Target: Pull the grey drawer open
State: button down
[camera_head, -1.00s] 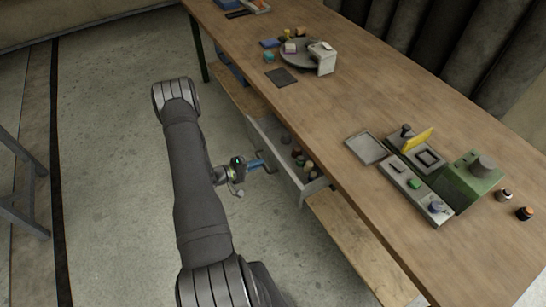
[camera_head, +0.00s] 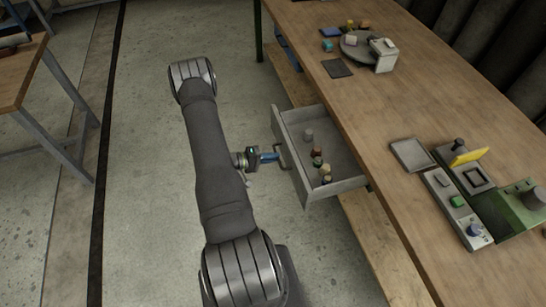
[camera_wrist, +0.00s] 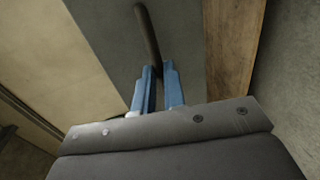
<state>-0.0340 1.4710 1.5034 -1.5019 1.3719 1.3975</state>
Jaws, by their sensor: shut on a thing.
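The grey drawer (camera_head: 345,186) stands pulled out from under the wooden table in the head view, with its inside showing. Several small bottles or jars (camera_head: 317,160) stand inside it. My gripper (camera_head: 276,157) is at the drawer's front, with its blue fingers on the handle (camera_head: 284,155). In the wrist view, the dark bar handle (camera_wrist: 147,32) runs down between the two blue fingers (camera_wrist: 158,92), against the grey drawer front (camera_wrist: 182,40). The fingers are shut on the handle. Their exact contact with the bar is partly hidden.
The wooden table (camera_head: 375,110) carries a grey tray (camera_head: 412,154), a green machine (camera_head: 520,205) and a round grey stand (camera_head: 357,48). A lower wooden shelf (camera_head: 375,235) runs beneath. Another table (camera_head: 20,70) stands at the far left. The concrete floor left of my arm is clear.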

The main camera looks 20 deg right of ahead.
jog(key=c, duration=1.5)
grip_release()
jog(key=v, duration=1.7)
jog(key=shift+a, duration=0.2)
jog(key=x, duration=1.7)
jog(key=shift+d, duration=0.25)
jog(key=shift+a, duration=0.1)
